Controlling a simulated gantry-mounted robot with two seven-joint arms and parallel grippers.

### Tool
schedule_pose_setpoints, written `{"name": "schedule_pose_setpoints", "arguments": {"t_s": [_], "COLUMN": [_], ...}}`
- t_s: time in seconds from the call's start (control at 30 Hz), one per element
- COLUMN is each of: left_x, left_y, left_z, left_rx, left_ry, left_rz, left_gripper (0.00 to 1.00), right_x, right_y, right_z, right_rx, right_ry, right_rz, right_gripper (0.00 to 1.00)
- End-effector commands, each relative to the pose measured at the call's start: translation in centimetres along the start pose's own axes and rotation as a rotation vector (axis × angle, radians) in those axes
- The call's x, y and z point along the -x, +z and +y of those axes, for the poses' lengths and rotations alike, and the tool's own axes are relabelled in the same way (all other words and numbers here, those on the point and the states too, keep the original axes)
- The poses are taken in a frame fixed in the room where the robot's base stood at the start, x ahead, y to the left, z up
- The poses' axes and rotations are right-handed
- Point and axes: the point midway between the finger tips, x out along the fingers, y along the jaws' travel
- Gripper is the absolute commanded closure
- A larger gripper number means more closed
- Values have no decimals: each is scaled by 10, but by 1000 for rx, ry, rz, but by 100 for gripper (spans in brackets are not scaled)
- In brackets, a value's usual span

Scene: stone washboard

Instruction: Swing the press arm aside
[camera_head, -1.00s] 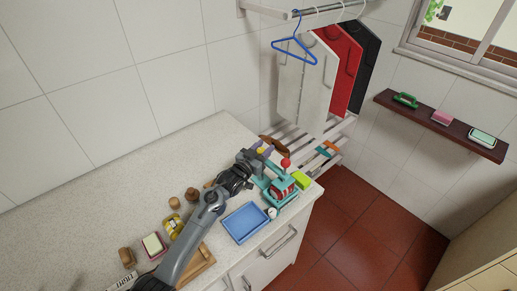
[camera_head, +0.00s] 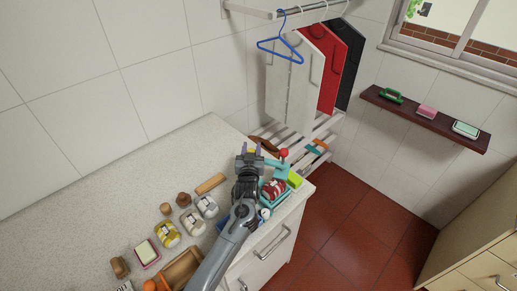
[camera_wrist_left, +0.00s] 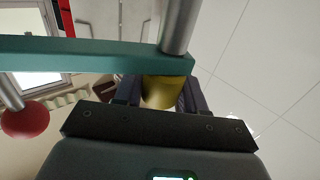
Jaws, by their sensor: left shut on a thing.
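The teal press stands near the counter's right end, with a red and white piece (camera_head: 274,190) in its base. Its teal press arm (camera_head: 277,163) shows beside a red ball knob (camera_head: 283,153); in the left wrist view the press arm (camera_wrist_left: 90,52) crosses as a bar, with the red knob (camera_wrist_left: 25,119) at left. My left gripper (camera_head: 251,150) is at the press's left side. In the left wrist view its fingers close around a brass-coloured cylinder (camera_wrist_left: 163,92) just at the bar. My arm hides part of the press. My right gripper is out of view.
Several brushes and rollers, including a yellow one (camera_head: 167,235), lie on the counter left of my arm. A wooden tray (camera_head: 183,268) is at the front. A slatted rack (camera_head: 322,125) and hanging boards stand beyond. The counter's back left is clear.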

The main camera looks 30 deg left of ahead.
Motion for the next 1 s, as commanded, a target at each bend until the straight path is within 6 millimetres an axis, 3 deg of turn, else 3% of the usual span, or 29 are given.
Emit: {"name": "schedule_pose_setpoints", "arguments": {"t_s": [0.33,0.37,0.5,0.83,1.0], "left_x": [0,0,0,2,18], "left_y": [0,0,0,0,1], "left_z": [0,0,0,0,0], "left_rx": [-1,-1,0,0,1], "left_ry": [-2,-2,-2,-1,-1], "left_rz": [1,1,1,0,-1], "left_gripper": [100,57,39,39,39], "right_x": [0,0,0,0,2], "right_y": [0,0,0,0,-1], "right_z": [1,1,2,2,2], "right_rx": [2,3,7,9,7], "right_ry": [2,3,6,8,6], "right_rz": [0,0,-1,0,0], "right_gripper": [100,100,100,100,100]}}
